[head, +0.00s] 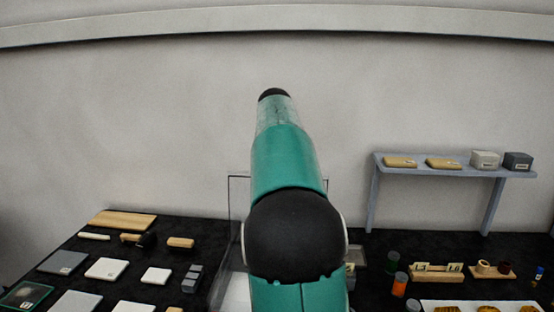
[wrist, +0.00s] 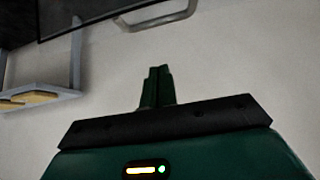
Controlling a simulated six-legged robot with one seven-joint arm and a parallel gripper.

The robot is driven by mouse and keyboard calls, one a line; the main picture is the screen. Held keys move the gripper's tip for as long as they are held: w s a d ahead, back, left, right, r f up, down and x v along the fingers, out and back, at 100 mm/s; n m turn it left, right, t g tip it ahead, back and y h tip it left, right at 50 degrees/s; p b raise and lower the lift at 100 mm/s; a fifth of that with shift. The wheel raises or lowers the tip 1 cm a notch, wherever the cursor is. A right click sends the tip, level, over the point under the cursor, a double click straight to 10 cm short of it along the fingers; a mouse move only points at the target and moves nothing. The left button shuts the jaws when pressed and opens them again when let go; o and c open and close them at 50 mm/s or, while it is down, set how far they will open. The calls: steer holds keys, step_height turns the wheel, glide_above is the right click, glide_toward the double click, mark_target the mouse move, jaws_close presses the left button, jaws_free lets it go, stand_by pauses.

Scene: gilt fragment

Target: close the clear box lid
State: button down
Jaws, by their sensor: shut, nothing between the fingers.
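The clear box lid (head: 238,198) stands raised and upright in the head view, seen as a thin dark-edged see-through panel left of my arm. Part of the clear box (head: 222,283) shows below it, with a pale surface inside. My arm hides most of the box and the lid's right part. My gripper (wrist: 156,72) shows in the wrist view, its two dark green fingers together with nothing between them, against the plain wall. The head view hides the gripper behind my arm. A grey curved bar (wrist: 160,20) shows beyond the fingers; I cannot tell if it belongs to the lid.
Black table with tiles (head: 107,268), wooden pieces (head: 122,220) and grey blocks (head: 191,279) on the left. On the right are an orange-labelled jar (head: 400,284), small wooden stands (head: 437,273) and a wall-side shelf (head: 455,170) with boxes.

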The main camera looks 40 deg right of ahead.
steer(key=f, duration=0.2)
steer(key=w+d+f, duration=0.1)
steer(key=f, duration=0.1)
steer(key=d+f, duration=0.1)
steer(key=f, duration=0.1)
steer(key=shift+w+f, duration=0.25)
steer(key=shift+w, duration=0.15)
steer(key=shift+s+a+f, duration=0.1)
steer(key=shift+s+a, duration=0.3)
steer(key=shift+a, duration=0.1)
steer(key=shift+f, duration=0.1)
